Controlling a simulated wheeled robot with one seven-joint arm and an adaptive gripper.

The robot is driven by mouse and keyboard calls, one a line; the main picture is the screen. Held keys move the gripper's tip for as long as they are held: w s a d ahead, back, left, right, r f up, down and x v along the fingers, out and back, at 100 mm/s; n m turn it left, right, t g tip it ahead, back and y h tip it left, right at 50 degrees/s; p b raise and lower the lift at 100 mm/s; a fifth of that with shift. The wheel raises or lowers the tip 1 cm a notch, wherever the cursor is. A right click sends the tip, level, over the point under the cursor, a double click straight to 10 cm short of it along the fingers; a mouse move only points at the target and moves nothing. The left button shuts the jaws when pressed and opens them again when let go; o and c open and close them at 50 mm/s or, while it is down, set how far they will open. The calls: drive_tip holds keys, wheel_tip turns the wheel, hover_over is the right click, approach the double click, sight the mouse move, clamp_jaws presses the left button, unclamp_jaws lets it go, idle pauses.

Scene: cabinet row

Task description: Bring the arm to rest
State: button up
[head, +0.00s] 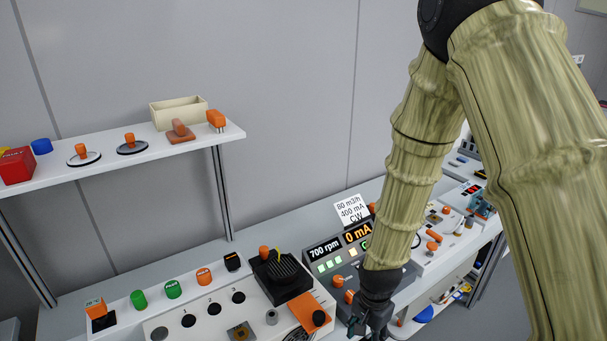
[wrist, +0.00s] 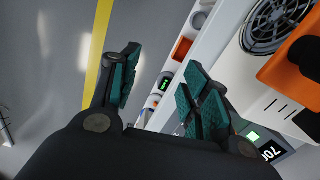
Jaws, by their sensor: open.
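My arm (head: 412,170), with a bamboo-like surface, comes down from the top right of the head view and bends towards the bench. My gripper (head: 372,322) is at its lower end, in front of the grey control panel, and is small and dark there. In the wrist view my gripper (wrist: 160,80) shows two fingers with teal pads spread apart, with nothing between them. The fingers point towards the bench edge and the floor. Whether the gripper touches the bench front cannot be told.
The grey control panel (head: 325,268) has lit displays and a white card above it. A black box with an orange knob (head: 282,275) stands left of it. A shelf (head: 120,158) carries small parts and a beige bin. Open floor (wrist: 60,70) with a yellow line lies beside the bench.

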drive_tip(key=s+d+f+n+b, duration=0.1)
drive_tip(key=s+d+f+n, duration=0.2)
drive_tip(key=s+f, duration=0.8)
drive_tip(key=s+d+f+n+b, duration=0.1)
drive_tip(key=s+d+f+n, duration=0.3)
drive_tip(key=s+f, duration=0.7)
drive_tip(key=s+n, duration=0.2)
drive_tip(key=s, duration=0.2)
drive_tip(key=shift+d, duration=0.25)
